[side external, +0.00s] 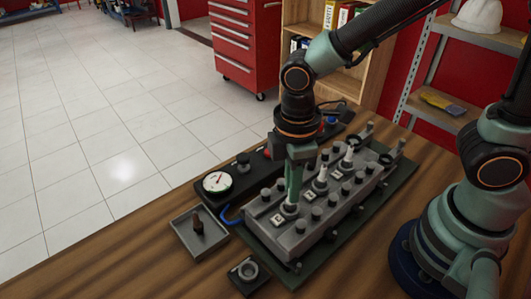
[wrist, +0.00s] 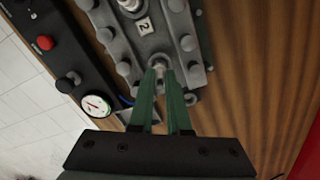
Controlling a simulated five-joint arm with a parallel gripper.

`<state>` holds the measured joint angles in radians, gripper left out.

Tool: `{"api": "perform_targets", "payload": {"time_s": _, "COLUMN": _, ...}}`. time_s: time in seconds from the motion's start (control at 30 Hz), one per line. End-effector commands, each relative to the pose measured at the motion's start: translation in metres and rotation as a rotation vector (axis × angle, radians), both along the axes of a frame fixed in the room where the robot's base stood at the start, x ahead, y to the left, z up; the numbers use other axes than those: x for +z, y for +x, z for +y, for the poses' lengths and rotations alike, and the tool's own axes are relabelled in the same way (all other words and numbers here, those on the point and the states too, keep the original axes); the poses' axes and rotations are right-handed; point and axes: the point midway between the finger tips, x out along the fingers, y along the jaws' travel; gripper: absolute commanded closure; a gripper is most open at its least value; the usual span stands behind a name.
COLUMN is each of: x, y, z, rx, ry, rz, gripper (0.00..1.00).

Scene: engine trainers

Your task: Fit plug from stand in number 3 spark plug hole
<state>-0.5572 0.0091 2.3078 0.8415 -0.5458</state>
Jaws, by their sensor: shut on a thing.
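My gripper (wrist: 160,78) points down over the near end of the grey engine head (side external: 265,232), its green fingers shut on a spark plug (wrist: 158,64). Only a pale part of the plug shows between the fingertips. The plug is at the nearest hole, beside a white number tag (side external: 277,219) that I cannot read. Whether the plug is inside the hole or just above it, I cannot tell. The tag of the hole beyond reads 2 (wrist: 145,26). White plugs (side external: 322,174) stand in the holes farther back. The small dark stand (side external: 236,277) at the front shows an empty ring.
A dial gauge (side external: 217,182) and a black box with a red button (wrist: 44,42) lie along the left side. Several dark posts rise along the head. Bare wooden bench is at the front.

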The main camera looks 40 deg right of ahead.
Motion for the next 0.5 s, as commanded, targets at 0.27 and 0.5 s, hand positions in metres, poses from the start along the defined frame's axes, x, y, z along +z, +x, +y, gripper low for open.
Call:
{"api": "perform_targets", "payload": {"time_s": 0.27, "x": -0.0021, "y": -0.0002, "z": -0.0002, "rx": 0.000, "ry": 0.000, "rz": 0.000, "gripper": 1.00}}
{"api": "perform_targets", "payload": {"time_s": 0.5, "x": -0.0023, "y": -0.0003, "z": -0.0002, "rx": 0.000, "ry": -0.001, "rz": 0.000, "gripper": 0.66}}
